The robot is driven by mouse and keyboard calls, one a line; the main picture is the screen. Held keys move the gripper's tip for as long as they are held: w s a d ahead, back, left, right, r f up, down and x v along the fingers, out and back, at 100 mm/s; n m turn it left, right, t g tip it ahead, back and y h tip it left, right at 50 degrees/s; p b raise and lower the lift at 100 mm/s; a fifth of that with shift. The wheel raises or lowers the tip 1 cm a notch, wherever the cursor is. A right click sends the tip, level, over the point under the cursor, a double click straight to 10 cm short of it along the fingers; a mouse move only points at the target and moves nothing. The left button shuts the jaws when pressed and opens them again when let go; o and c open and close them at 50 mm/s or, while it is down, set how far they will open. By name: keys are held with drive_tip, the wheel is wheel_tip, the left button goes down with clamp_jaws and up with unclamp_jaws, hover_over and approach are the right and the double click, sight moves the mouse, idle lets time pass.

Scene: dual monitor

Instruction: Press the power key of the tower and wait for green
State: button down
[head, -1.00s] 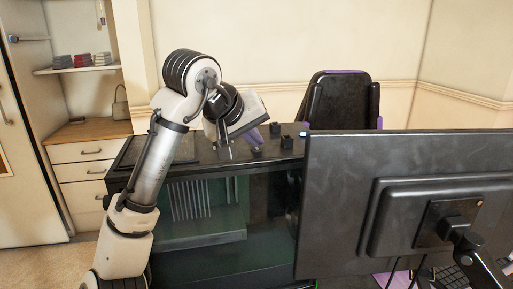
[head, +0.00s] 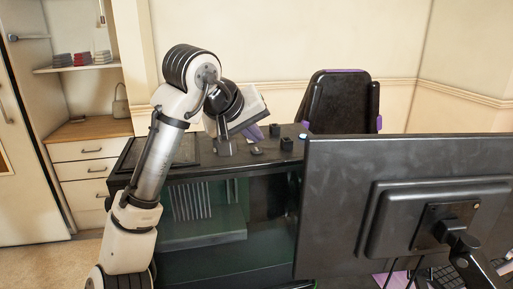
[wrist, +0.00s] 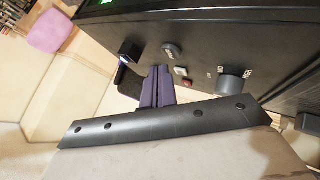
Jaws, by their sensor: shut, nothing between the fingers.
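The black tower (head: 170,222) stands at the left-centre in the head view, with a glass side. Its top carries a dark block (head: 224,147), a small round piece (head: 257,151) and two small black cubes, one nearer (head: 287,145). In the wrist view the tower's panel (wrist: 215,35) shows a grey oval piece (wrist: 171,50) and small white and red pieces (wrist: 184,77). I cannot tell which is the power key. My gripper (wrist: 158,68) has purple fingers, shut and empty, close to these pieces; contact is unclear. It also shows in the head view (head: 252,132). A green light (wrist: 105,2) shows at the wrist view's top edge.
A large monitor back (head: 340,200) stands to the right of the tower, close to it. A black and purple chair (head: 342,102) is behind. A drawer cabinet (head: 85,170) stands at the left. Free room lies above the tower.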

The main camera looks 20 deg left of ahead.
sight(254, 151)
drive_tip(key=shift+r, duration=0.1)
wheel_tip(254, 151, up, 5)
drive_tip(key=p, duration=0.4)
idle(0.8)
